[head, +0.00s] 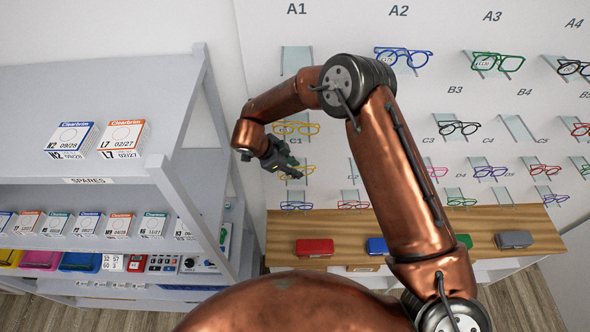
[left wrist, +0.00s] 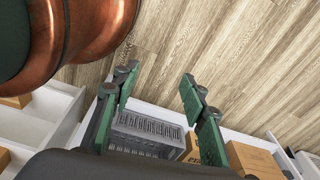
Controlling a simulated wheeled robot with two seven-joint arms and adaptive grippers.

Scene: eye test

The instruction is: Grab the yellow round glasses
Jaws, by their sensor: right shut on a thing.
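My right gripper (head: 290,170) is at the wall display near the label C1. It is shut on a pair of yellow glasses (head: 305,170), partly hidden behind its fingers; the lens shape is too small to be sure of. Another yellow pair (head: 308,129) sits on a holder just above, partly behind my right arm. My left gripper (left wrist: 158,92) shows only in the left wrist view, with its green-padded fingers apart and nothing between them.
Blue glasses (head: 404,57) and green glasses (head: 497,62) hang to the right among several other pairs. Below is a wooden ledge (head: 345,228) with a red case (head: 314,247). A white shelf unit (head: 90,93) stands left. The left wrist view shows a grey crate (left wrist: 147,132) and wooden floor.

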